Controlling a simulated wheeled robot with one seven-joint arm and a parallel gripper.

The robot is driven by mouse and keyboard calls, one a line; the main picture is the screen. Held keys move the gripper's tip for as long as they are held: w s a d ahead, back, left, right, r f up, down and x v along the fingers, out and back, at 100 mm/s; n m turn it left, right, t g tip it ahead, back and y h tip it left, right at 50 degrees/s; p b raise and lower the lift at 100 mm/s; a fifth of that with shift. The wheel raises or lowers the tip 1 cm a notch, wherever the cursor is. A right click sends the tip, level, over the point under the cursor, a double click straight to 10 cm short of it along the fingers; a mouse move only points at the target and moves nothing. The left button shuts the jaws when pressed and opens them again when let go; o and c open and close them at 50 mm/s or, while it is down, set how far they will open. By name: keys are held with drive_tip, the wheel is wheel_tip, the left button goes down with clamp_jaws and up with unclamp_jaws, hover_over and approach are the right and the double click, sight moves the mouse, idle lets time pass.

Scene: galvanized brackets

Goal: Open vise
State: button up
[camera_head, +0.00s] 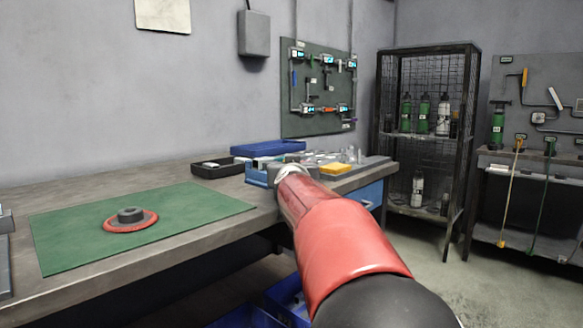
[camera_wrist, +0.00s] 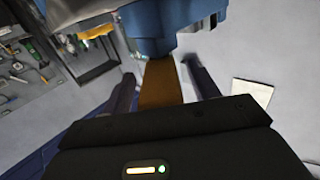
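The blue vise (camera_head: 257,176) shows at the front right of the workbench, largely hidden behind my red arm. A blue body, which looks like the vise, also fills the top middle of the wrist view (camera_wrist: 150,28). My gripper (camera_wrist: 160,72) has two dark fingers spread apart, just short of that body. An orange-brown bar (camera_wrist: 160,88) lies between the fingers in the picture, with gaps on both sides. I cannot tell whether it is the vise's handle. In the head view my gripper is hidden behind the arm.
The workbench (camera_head: 170,255) carries a green mat (camera_head: 185,215) with a red-rimmed disc (camera_head: 130,219). A black tray (camera_head: 213,169), a blue bin (camera_head: 268,147) and a yellow block (camera_head: 335,168) are near the vise. A wire cage with bottles (camera_head: 425,75) stands right. The floor there is clear.

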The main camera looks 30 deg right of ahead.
drive_tip(key=p+v, duration=0.1)
drive_tip(key=v, duration=0.7)
drive_tip(key=shift+d, duration=0.1)
